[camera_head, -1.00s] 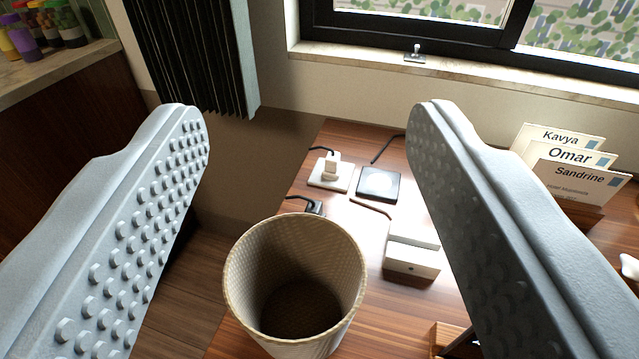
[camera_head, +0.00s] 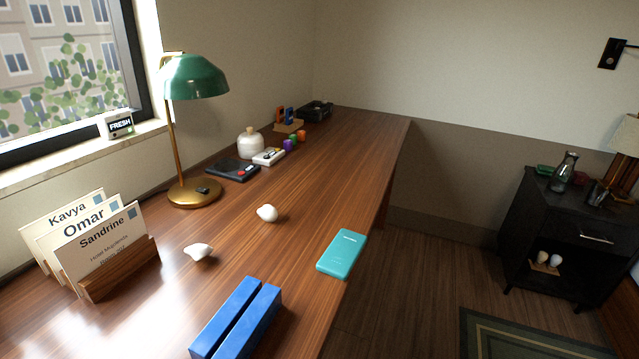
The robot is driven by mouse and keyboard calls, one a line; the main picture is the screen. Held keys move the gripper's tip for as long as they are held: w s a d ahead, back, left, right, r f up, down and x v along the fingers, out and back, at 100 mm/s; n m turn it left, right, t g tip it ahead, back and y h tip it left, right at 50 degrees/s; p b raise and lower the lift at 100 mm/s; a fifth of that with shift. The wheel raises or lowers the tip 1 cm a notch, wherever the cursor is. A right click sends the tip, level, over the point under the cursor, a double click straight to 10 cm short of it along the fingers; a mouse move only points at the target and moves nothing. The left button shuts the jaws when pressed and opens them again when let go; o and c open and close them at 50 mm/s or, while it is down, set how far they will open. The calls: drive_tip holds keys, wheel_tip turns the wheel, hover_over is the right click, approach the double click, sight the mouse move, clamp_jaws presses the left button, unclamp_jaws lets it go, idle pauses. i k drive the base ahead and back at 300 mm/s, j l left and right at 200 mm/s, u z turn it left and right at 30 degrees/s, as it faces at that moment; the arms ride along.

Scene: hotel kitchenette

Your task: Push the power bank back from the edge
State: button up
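The power bank (camera_head: 342,253) is a flat teal slab with small pale lettering. It lies flat on the wooden desk (camera_head: 300,215), right of centre, with its long right side along the desk's right edge. I cannot tell for sure how much of it sticks out past the edge. Nothing touches it. My gripper does not show in the current view, so its opening and its distance from the power bank cannot be seen.
Two blue bars (camera_head: 236,318) lie left of and nearer than the power bank. A green lamp (camera_head: 193,80) stands behind. Bare desk lies left of the power bank; floor drops away right.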

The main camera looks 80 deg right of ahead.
sight(338, 262)
drive_tip(key=z, duration=2.1)
